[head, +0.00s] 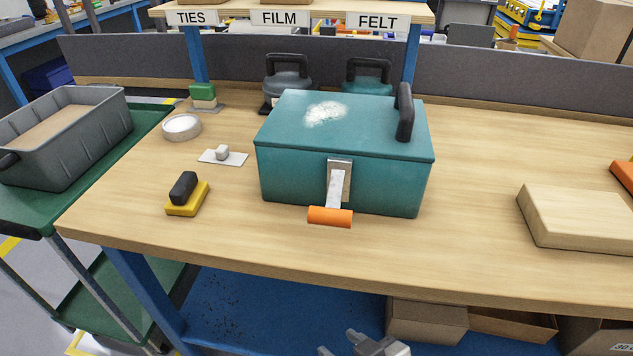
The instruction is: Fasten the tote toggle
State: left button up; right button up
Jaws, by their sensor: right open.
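The teal tote (290,180) stands on the wooden workbench with its lid (365,125) down and a whitish patch on top. A black handle (405,112) stands up at the lid's right side. The toggle (337,187) is on the tote's front face: a pale metal plate and strap with an orange grip (330,217) at the lower end, hanging low near the bench top. Whether its strap catches the lid I cannot tell. My right gripper (352,346) is open and empty at the bottom edge, below and in front of the bench, apart from the toggle. My left gripper is out of view.
A yellow block with a black grip (186,195), a small white piece on a plate (222,156) and a tape roll (182,127) lie left of the tote. Two lidded pots (288,80) stand behind. The front bench strip (450,255) is clear.

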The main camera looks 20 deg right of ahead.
aim_at(331, 215)
jog(key=u, duration=1)
jog(key=k, duration=1.25)
jog(key=z, duration=1.3)
jog(key=i, duration=0.5)
